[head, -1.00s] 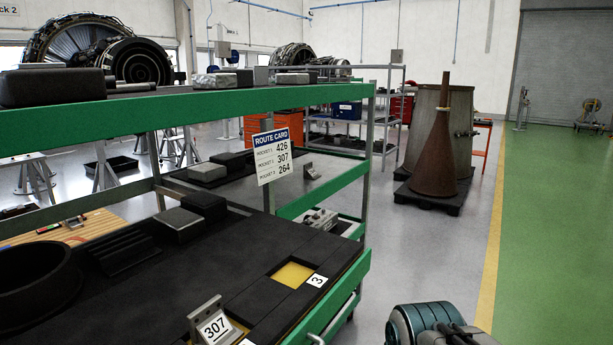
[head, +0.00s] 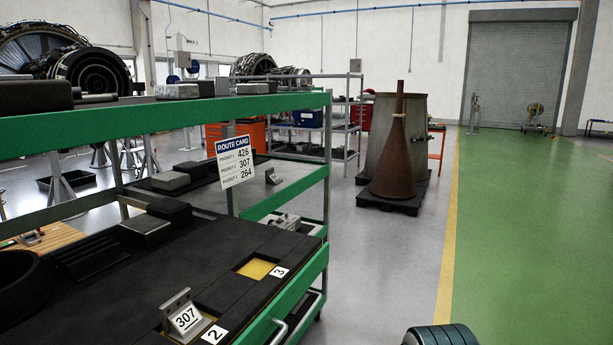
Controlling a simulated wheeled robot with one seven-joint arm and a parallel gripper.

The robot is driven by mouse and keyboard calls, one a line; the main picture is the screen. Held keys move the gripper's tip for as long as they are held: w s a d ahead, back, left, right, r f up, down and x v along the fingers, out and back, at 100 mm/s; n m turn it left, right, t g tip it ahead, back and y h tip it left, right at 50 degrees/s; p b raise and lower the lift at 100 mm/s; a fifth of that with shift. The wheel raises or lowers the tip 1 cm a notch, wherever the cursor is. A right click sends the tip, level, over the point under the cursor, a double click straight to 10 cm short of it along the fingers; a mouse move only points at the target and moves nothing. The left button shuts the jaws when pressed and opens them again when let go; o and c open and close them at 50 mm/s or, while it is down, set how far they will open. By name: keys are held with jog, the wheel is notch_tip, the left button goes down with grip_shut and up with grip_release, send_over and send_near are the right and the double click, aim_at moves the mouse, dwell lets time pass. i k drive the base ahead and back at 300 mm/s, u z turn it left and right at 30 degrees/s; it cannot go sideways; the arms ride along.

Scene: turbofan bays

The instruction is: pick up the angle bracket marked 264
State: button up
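No bracket with a readable 264 shows; the number stands on the route card (head: 235,161), beside pocket 3. A small angle bracket (head: 272,176) sits on the shelf behind the card, its marking too small to read. Another bracket-like part (head: 31,237) lies on the wooden surface at the left, also unreadable. An angle bracket marked 307 (head: 185,318) stands at the pocket labelled 2. The pocket labelled 3 (head: 257,268) shows a bare yellow floor. A teal part of my arm shows at the bottom edge; my gripper is out of view.
The green-framed cart (head: 290,300) fills the left side, with dark and grey blocks on its shelves. A rusty cone (head: 399,160) on a black pallet and a grey shelf rack (head: 340,125) stand behind. The grey and green floor at the right is clear.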

aim_at(271, 178)
jog(key=z, duration=0.6)
jog(key=i, duration=2.7)
jog(key=u, duration=0.8)
